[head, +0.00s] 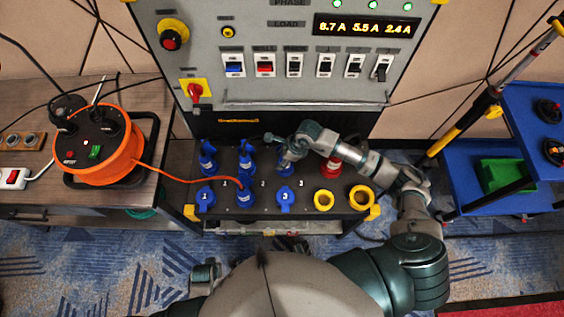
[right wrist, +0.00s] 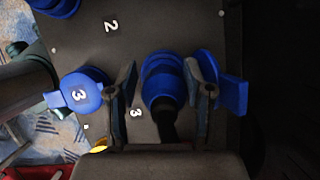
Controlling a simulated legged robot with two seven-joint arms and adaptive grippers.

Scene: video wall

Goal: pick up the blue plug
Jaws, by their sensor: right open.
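The blue plug (right wrist: 163,80), with a black lower end, lies between the two fingers of my right gripper (right wrist: 161,92) in the right wrist view. The fingers are open, one on each side, and a gap shows at least on the left. In the head view my right gripper (head: 288,158) is over the back row of the dark socket box, and it hides most of the plug (head: 285,170) there. A blue flap (right wrist: 233,94) shows beyond the right finger.
The socket box (head: 265,205) also carries blue connectors (head: 208,157), a blue cap marked 3 (head: 285,197), a red connector (head: 331,167) and yellow rings (head: 324,199). An orange cable reel (head: 100,150) stands left, its cable running to a blue plug (head: 245,196). A switch panel (head: 290,90) rises behind.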

